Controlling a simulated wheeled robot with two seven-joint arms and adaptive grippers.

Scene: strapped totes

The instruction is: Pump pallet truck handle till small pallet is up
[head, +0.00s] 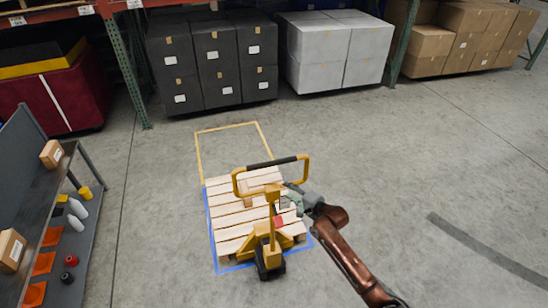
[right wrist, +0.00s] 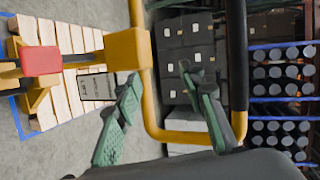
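The yellow pallet truck (head: 266,236) stands at the near side of the small wooden pallet (head: 228,216), its forks under or in it. Whether the pallet is clear of the floor cannot be told. The truck's handle (head: 237,186) is a yellow loop with a black grip bar, standing roughly upright. My right gripper (head: 292,196) is at the loop's lower right. In the right wrist view its green fingers (right wrist: 158,78) are apart, one on each side of the yellow side bar (right wrist: 146,70); contact cannot be told. My left gripper is out of view.
Blue tape (head: 212,240) frames the pallet; a yellow tape rectangle (head: 199,155) lies beyond it. A shelf unit (head: 85,225) with small goods stands at the left. Dark totes (head: 212,60), grey totes (head: 335,50) and cartons (head: 465,40) line the back. Floor at right is clear.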

